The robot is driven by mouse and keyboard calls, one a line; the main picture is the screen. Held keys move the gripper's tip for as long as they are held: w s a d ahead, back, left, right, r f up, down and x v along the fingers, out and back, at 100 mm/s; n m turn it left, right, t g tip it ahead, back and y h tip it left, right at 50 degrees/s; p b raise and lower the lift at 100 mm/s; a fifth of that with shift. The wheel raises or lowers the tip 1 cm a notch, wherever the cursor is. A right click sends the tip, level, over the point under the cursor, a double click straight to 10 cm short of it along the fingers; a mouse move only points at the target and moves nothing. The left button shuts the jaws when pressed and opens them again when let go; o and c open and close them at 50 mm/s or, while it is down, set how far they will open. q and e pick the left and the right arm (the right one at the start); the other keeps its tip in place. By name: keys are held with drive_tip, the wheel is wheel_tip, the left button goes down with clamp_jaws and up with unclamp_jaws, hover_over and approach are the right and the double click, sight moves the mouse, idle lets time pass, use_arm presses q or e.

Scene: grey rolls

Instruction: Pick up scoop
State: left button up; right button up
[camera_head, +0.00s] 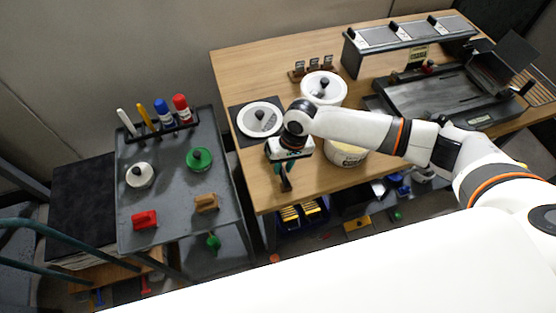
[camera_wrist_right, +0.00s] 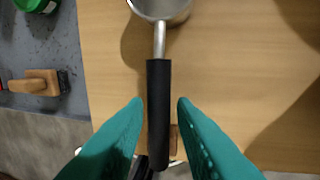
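The scoop has a black handle (camera_wrist_right: 158,85) and a metal bowl (camera_wrist_right: 165,8), which is cut off at the top of the right wrist view. It lies over the wooden table top. My right gripper (camera_wrist_right: 160,104) has teal fingers, spread open on both sides of the handle, with a visible gap on each side. In the head view the right gripper (camera_head: 285,170) is low at the table's front left edge, and the hand and arm hide most of the scoop there. My left gripper is not in view.
The wooden table (camera_head: 240,75) carries a white lidded container (camera_head: 322,84), a flat round lid (camera_head: 259,118), a pale tub (camera_head: 347,153) and a black machine (camera_head: 435,95). A grey cart (camera_head: 170,190) with stamps and markers stands left, across a gap.

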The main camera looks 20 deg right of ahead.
sight(282, 169)
drive_tip(key=shift+a+f, duration=0.25)
drive_tip(key=shift+f, duration=1)
clamp_jaws()
wheel_tip(282, 169, up, 10)
drive_tip(key=shift+r+b, duration=0.1)
drive_tip(key=shift+b, duration=0.45)
